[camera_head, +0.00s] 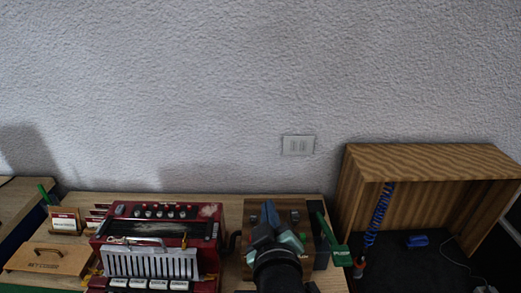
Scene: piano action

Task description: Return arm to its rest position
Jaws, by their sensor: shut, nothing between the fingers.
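My gripper (270,213) is at the bottom centre of the head view, with my dark wrist below it. Its blue-grey fingers are together and hold nothing. The fingers are over or in front of a wooden block (252,207) with metal knobs, partly hidden by my gripper. I cannot tell whether they touch it. The rest of my arm runs out of the bottom of the view.
A red box (213,232) with knobs and a silver slatted front stands left of my gripper. A green-handled item (341,256) is close on the right. Farther right is an open wooden cabinet (430,160) with a blue coiled cord (377,215). A wooden lid (48,260) lies far left.

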